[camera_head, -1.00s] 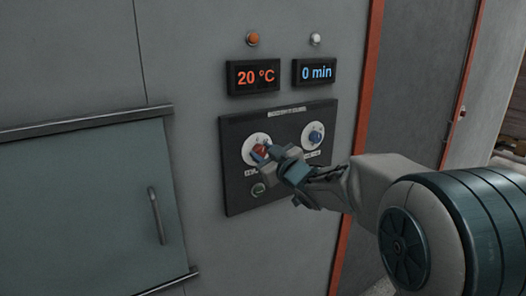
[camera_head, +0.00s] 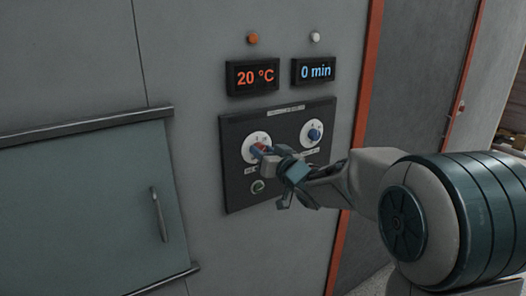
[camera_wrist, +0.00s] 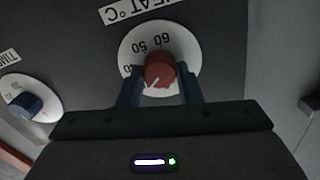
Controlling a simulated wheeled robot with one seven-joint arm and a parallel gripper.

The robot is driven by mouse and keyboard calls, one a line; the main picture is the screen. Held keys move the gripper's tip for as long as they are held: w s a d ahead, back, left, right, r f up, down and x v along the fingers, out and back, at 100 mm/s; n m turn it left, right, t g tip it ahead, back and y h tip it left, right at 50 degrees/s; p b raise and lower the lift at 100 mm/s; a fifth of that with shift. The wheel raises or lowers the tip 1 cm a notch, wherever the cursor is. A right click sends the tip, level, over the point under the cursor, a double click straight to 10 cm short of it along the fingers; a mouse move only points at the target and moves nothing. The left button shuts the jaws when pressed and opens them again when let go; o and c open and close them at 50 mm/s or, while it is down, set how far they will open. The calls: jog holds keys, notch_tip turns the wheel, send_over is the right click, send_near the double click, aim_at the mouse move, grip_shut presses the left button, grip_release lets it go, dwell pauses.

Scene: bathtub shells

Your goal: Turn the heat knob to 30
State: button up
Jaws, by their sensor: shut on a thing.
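The red heat knob (camera_wrist: 159,70) sits on a round white dial (camera_wrist: 187,48) with numbers, below a label reading HEAT °C in the wrist view. In the head view the heat knob (camera_head: 258,149) is at the left of the dark control panel (camera_head: 238,195), partly hidden by my gripper. My gripper (camera_wrist: 160,88) has a finger on each side of the red knob and is shut on it. In the head view my gripper (camera_head: 266,157) reaches in from the right. The temperature display (camera_head: 254,77) reads 20 °C.
The blue timer knob (camera_head: 314,135) is right of the heat knob, close to my gripper. Its display (camera_head: 315,72) reads 0 min. A green button (camera_head: 257,186) lies below the heat dial. A door with a handle (camera_head: 158,214) is at left.

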jog(key=shift+f, duration=0.15)
jog(key=o, duration=1)
jog(key=shift+a, duration=0.1)
jog(key=shift+s, duration=0.1)
jog(key=b+v, duration=0.1)
jog(key=v, duration=1.2)
jog(key=shift+s+d+b, duration=0.25)
jog(key=shift+d+b, duration=0.05)
jog(key=shift+b, duration=0.1)
